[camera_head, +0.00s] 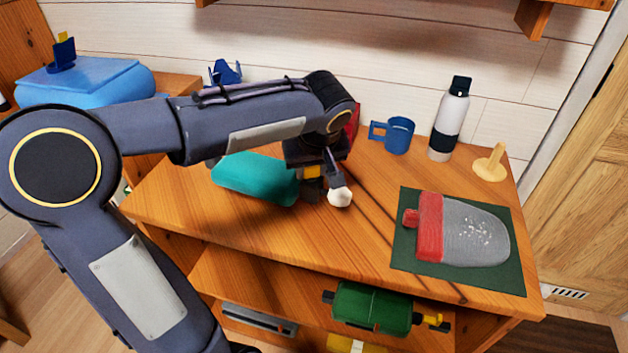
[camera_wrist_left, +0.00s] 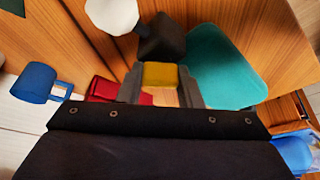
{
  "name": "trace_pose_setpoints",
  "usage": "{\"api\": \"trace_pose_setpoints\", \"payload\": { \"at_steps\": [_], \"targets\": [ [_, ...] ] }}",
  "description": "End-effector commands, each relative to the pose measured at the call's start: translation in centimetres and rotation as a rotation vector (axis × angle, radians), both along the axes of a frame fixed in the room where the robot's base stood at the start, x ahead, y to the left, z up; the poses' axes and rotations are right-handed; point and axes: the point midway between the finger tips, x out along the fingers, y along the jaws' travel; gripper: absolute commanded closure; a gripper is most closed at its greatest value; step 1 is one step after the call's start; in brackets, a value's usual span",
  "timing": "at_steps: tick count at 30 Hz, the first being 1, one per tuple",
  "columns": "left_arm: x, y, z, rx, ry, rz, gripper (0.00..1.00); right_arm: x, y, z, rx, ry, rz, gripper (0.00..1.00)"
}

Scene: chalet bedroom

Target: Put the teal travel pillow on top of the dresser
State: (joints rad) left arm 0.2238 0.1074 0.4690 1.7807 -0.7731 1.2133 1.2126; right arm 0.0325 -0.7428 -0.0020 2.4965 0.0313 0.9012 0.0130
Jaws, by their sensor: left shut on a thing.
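The teal travel pillow (camera_head: 250,178) lies on the wooden top of the dresser (camera_head: 350,243), toward its left side. In the left wrist view the teal pillow (camera_wrist_left: 222,68) is just right of the fingers, with no finger around it. My left gripper (camera_head: 315,175) is low over the dresser top, at the pillow's right end. It is shut on a small yellow block (camera_wrist_left: 160,75). A black piece (camera_wrist_left: 162,38) and a white rounded piece (camera_wrist_left: 112,14) show beyond the block; I cannot tell whether they are joined to it. My right gripper is out of view.
Behind stand a blue mug (camera_head: 398,135), a white-and-black bottle (camera_head: 450,120) and a cream stand (camera_head: 491,163). A red-and-grey item (camera_head: 470,235) lies on a dark green mat (camera_head: 403,255) at right. A green object (camera_head: 370,308) sits below the top. A blue case (camera_head: 85,80) is at left.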

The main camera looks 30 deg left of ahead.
Motion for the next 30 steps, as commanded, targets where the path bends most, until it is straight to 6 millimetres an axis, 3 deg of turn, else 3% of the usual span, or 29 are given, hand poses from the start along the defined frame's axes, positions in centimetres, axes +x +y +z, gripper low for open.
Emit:
{"api": "trace_pose_setpoints", "payload": {
  "at_steps": [8, 15, 27, 28, 30],
  "targets": [
    [1.4, 0.3, -1.7, 0.001, 0.0, 0.0, 1.0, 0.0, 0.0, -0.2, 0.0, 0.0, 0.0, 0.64],
    [1.6, 0.4, -4.9, 0.001, 0.001, -0.001, 1.0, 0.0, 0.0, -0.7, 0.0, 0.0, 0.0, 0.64],
    [1.6, 0.4, -5.4, 0.001, -0.002, 0.0, 1.0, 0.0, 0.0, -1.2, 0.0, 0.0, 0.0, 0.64],
    [1.6, 0.4, -5.2, 0.001, -0.001, 0.0, 0.64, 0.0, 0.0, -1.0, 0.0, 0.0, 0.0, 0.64],
    [1.6, 0.4, -5.2, 0.001, -0.001, 0.0, 0.55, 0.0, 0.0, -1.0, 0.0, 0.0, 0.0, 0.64]
  ]
}}
